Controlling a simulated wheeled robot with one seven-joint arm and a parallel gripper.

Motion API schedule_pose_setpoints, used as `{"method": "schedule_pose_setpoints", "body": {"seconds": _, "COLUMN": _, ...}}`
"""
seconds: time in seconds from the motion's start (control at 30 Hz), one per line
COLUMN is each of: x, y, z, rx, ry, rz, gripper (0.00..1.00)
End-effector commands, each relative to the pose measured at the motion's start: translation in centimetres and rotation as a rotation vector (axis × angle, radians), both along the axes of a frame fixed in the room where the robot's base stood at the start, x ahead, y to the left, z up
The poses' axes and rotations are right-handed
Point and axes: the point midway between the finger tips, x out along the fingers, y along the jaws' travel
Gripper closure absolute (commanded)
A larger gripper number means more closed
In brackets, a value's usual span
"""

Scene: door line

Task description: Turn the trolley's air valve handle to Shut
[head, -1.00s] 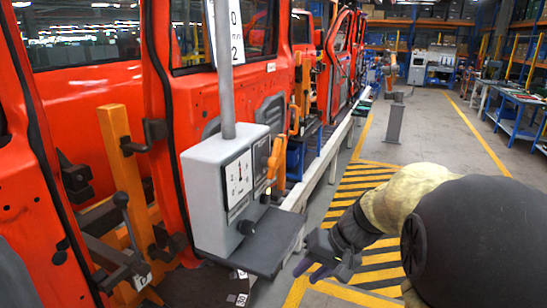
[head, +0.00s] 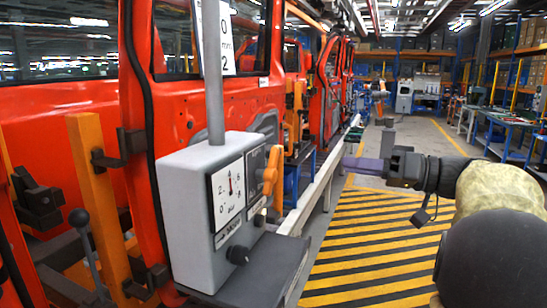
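The handle looks roughly upright, and the panel's lettering is too small and slanted to read. My gripper (head: 350,163) is to the right of the handle at about the same picture height, with its purple fingers pointing left. A clear gap separates them. The fingers overlap from this side, so their opening is hidden.
A black knob (head: 238,255) sits low on the box, above a dark shelf (head: 262,275). Orange-red door bodies (head: 90,120) and an orange upright (head: 100,190) stand left and behind. A pale rail (head: 318,190) runs back. The striped floor (head: 375,245) is open.

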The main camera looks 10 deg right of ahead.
Motion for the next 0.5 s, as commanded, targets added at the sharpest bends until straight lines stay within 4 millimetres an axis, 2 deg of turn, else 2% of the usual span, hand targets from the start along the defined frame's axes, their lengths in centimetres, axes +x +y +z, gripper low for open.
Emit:
{"method": "schedule_pose_setpoints", "body": {"seconds": 0.17, "x": 0.9, "y": 1.3, "z": 0.1, "rx": 0.002, "ry": 0.001, "rz": 0.003, "gripper": 0.71}}
{"method": "schedule_pose_setpoints", "body": {"seconds": 0.5, "x": 4.3, "y": 6.1, "z": 0.3, "rx": 0.002, "ry": 0.002, "rz": 0.007, "gripper": 0.71}}
